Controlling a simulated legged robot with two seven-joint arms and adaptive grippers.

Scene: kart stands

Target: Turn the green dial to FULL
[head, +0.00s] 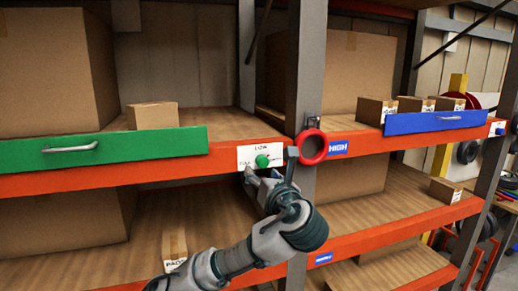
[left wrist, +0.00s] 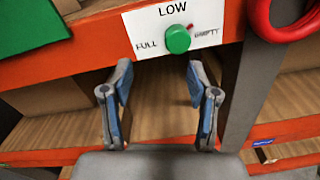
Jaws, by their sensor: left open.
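The green dial (head: 262,161) sits on a white label plate (head: 247,153) on the orange shelf beam, left of the grey post. In the left wrist view the dial (left wrist: 178,40) is round, with LOW above, FULL at its left and EMPTY at its right. A small red mark shows at its upper right, on the EMPTY side. My left gripper (head: 269,176) is just below and in front of the dial. In the left wrist view the open, empty fingers (left wrist: 160,78) point at the plate, with the dial beyond them, right of their middle. My right gripper is out of view.
A red ring (head: 313,147) hangs on the post close to the right of my gripper, below a padlock (head: 313,122). A green drawer front (head: 125,148) is at the left and a blue one (head: 436,121) at the right. Boxes stand on the shelves.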

